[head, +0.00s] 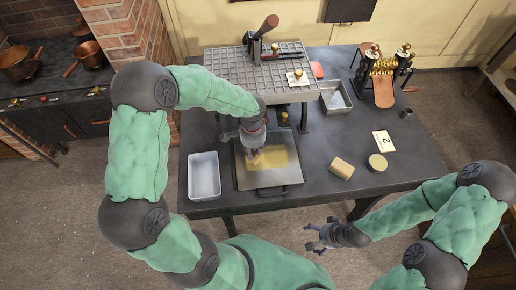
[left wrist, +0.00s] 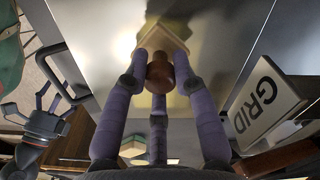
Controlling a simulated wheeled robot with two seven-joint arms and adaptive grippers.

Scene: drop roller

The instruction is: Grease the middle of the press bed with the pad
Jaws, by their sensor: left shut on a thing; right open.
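The press bed (head: 250,181) is a flat grey metal plate on the table, below the raised grid-topped stand. A yellowish greasy patch (head: 280,158) covers much of its middle. My left gripper (head: 254,157) is over this patch, shut on the pad's brown knob. In the left wrist view, the pad (left wrist: 152,44) is a tan square plate under the round knob (left wrist: 160,75), with a yellow sheen on the metal around it. I cannot tell whether the pad touches the bed. My right gripper (head: 322,238) is open and empty, off the table's front edge.
A white tray (head: 204,176) stands left of the bed. A yellow block (head: 341,168), a round tin (head: 377,162) and a number card (head: 384,141) lie to the right. The grid-topped stand (head: 230,70) rises behind; a brass roller device (head: 383,72) is at back right.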

